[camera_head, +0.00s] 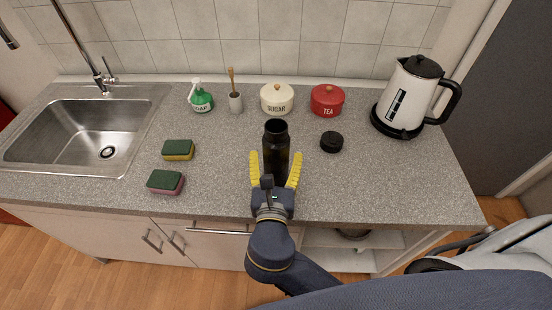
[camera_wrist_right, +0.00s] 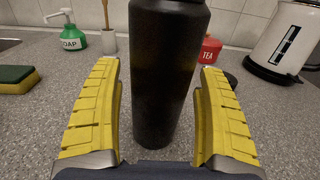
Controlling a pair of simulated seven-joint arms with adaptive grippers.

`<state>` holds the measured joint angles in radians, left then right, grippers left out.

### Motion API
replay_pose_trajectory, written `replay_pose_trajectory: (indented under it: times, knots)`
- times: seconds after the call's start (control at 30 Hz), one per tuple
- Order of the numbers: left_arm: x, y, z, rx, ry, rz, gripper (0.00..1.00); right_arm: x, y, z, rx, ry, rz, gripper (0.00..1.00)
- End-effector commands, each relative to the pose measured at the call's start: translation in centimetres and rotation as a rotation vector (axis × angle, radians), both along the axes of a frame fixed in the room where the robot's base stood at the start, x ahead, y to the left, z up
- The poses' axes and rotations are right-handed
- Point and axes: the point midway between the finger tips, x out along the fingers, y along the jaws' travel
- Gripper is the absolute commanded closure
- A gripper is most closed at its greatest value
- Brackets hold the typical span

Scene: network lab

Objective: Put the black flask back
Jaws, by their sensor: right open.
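The black flask (camera_head: 276,146) stands upright and open-topped on the grey counter. A black round lid (camera_head: 331,141) lies on the counter to its right. My right gripper (camera_head: 275,170), with yellow fingers, is open at the flask's near side. In the right wrist view the flask (camera_wrist_right: 165,75) stands between the two open fingers (camera_wrist_right: 160,110), with a visible gap on each side. Its top is cut off in that view. My left gripper is not in view.
Two sponges (camera_head: 178,150) (camera_head: 165,182) lie left of the flask, near the sink (camera_head: 85,130). Behind stand a green soap bottle (camera_head: 201,97), a brush holder (camera_head: 235,102), a sugar pot (camera_head: 277,100) and a red tea pot (camera_head: 327,101). A kettle (camera_head: 408,95) stands at right.

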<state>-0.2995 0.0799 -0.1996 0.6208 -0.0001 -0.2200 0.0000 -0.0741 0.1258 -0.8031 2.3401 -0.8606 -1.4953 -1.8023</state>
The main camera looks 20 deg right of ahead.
Motion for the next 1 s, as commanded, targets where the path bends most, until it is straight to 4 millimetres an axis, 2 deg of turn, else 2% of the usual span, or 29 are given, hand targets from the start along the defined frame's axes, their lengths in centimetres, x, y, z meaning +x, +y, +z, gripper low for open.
replay_pose_trajectory:
  times: [0.17,0.6,1.0]
  knots:
    - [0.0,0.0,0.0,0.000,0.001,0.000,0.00,-0.9,0.3,0.2,0.002,0.002,0.001,0.25]
    - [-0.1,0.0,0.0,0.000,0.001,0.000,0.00,-6.1,2.3,0.2,0.002,0.002,0.002,0.25]
    - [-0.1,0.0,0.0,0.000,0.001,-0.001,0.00,-7.1,2.6,0.3,0.002,-0.001,0.000,0.25]
